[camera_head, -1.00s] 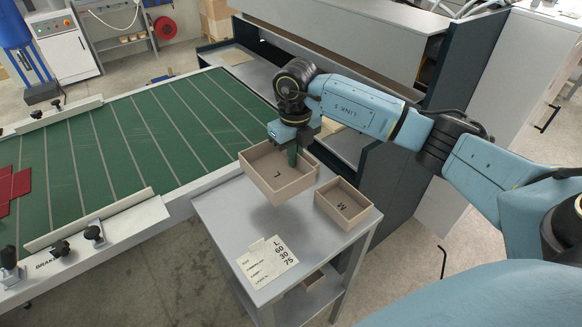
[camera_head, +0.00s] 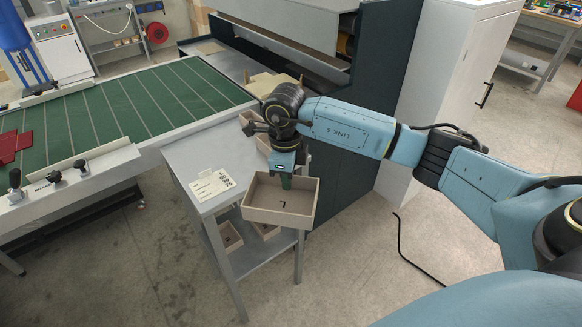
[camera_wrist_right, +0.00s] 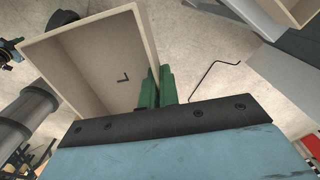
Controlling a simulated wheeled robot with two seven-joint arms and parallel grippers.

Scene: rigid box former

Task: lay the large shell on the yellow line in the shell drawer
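The large shell (camera_head: 266,197), an open beige box marked L, hangs in the air in front of the grey trolley's right end. My right gripper (camera_head: 287,181) is shut on its far wall, with the green fingers over the rim. The right wrist view shows the shell (camera_wrist_right: 90,60) with its inside facing the camera and the gripper's fingers (camera_wrist_right: 157,90) gripping one wall. The shell looks empty. My left gripper is not in view. I can make out no shell drawer and no yellow line.
The grey trolley (camera_head: 190,158) carries a white card (camera_head: 211,184) and a smaller shell (camera_head: 263,147) partly hidden by my arm. More boxes (camera_head: 229,237) stand on its lower shelf. A white cabinet (camera_head: 450,80) stands behind my arm. The floor (camera_head: 350,270) at the right is open, with a black bent rod or cable.

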